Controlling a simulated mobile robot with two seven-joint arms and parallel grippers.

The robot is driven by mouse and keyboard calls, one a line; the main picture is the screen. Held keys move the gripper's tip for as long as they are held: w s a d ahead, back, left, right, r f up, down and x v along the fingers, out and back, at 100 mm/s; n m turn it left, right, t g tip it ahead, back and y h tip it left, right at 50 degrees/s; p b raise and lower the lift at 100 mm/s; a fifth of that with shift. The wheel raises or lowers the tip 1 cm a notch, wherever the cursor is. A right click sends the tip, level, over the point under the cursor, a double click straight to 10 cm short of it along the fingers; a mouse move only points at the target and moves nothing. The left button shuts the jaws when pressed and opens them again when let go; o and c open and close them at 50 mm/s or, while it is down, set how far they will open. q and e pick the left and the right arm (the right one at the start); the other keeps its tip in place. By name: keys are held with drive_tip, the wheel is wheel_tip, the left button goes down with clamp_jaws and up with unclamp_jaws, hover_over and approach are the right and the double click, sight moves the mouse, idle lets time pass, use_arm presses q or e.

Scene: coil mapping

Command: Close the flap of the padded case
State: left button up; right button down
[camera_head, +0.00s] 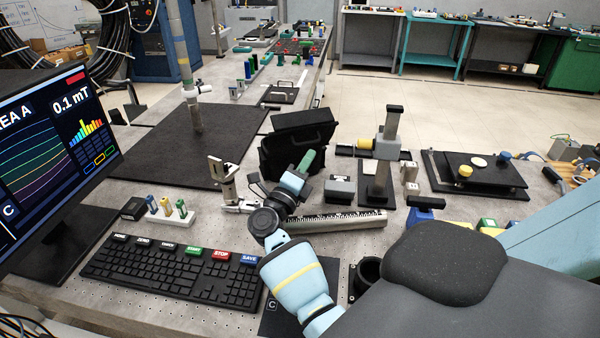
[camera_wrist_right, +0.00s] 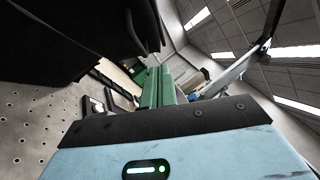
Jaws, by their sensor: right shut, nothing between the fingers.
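The black padded case (camera_head: 272,162) stands on the bench behind my right gripper. Its flap (camera_head: 303,124) is raised above the body, so the case is open. My right gripper (camera_head: 308,158), with green fingers, is in front of the case's right part and overlaps it in the head view. Its fingers are shut and empty. In the right wrist view the green fingers (camera_wrist_right: 158,88) are together, and a large dark shape at upper left (camera_wrist_right: 75,35) appears to be part of the case. Whether the gripper touches the case cannot be told. My left gripper is not in view.
A grey post stand (camera_head: 382,160) is right of the case. A ruled bar (camera_head: 335,220) lies in front, near a keyboard (camera_head: 175,272). A dark mat (camera_head: 180,145) covers the bench to the left. A black platform (camera_head: 475,174) is at right.

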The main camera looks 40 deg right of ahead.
sight(314, 128)
drive_tip(key=w+d, duration=0.1)
drive_tip(key=w+d+r, duration=0.2)
drive_tip(key=w, duration=0.1)
drive_tip(key=shift+d+r+b, duration=0.25)
drive_tip(key=shift+d+b, duration=0.05)
drive_tip(key=shift+d, duration=0.1)
drive_tip(key=shift+r, duration=0.1)
